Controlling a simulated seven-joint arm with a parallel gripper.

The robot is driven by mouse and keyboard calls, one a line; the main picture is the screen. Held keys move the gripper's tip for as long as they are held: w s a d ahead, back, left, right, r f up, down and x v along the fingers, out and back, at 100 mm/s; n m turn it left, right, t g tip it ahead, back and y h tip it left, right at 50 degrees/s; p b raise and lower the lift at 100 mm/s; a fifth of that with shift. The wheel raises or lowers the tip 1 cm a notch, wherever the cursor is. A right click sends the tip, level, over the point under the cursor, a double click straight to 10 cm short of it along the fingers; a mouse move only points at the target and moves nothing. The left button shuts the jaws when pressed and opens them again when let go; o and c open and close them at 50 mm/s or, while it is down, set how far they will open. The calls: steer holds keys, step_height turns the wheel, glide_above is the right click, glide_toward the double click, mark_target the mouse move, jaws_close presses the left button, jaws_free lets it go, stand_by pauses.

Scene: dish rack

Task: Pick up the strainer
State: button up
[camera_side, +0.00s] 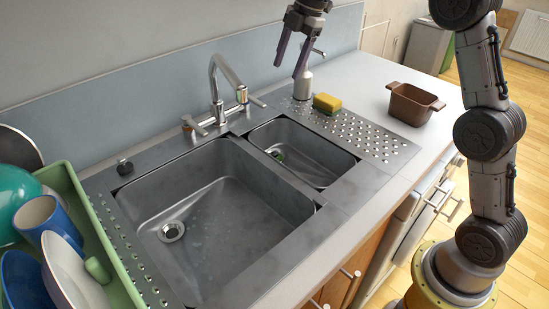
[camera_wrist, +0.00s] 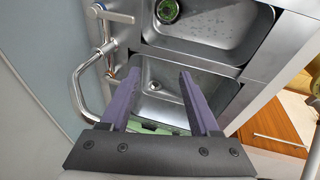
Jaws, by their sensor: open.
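The strainer is a small round green and dark piece (camera_side: 277,153) at the bottom of the small right basin in the side view, partly hidden by the basin wall. In the wrist view the strainer (camera_wrist: 167,11) is at the top edge, seen from above as a green ring with a dark middle. My gripper (camera_side: 288,69) is open and empty, high above the counter behind the small basin. Its two purple fingers also show in the wrist view (camera_wrist: 160,73), spread apart, with the strainer beyond their tips.
The tap (camera_side: 217,85) rises behind the sinks. A soap bottle (camera_side: 303,83) and a yellow-green sponge (camera_side: 327,103) stand on the perforated drainer, with a brown dish (camera_side: 413,103) to the right. A green dish rack (camera_side: 105,240) with crockery is at left. The large basin (camera_side: 230,215) is empty.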

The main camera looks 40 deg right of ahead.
steer(key=w+d+f+g, duration=0.1)
steer(key=w+d+f, duration=0.15)
steer(key=f, duration=0.45)
steer(key=w+d+f+g, duration=0.1)
steer(key=w+f, duration=0.3)
steer(key=f, duration=0.2)
glide_above(275, 152)
steer(key=d, duration=0.2)
steer(key=d+x, duration=0.2)
steer(key=x, duration=0.9)
steer(key=shift+m+y, duration=0.4)
steer(key=shift+s+x, duration=0.15)
steer(key=shift+x, duration=1.5)
steer(key=shift+s+x, duration=0.15)
steer(key=shift+x, duration=1.5)
steer(key=shift+d, duration=0.15)
steer(key=shift+c, duration=0.3)
jaws_close()
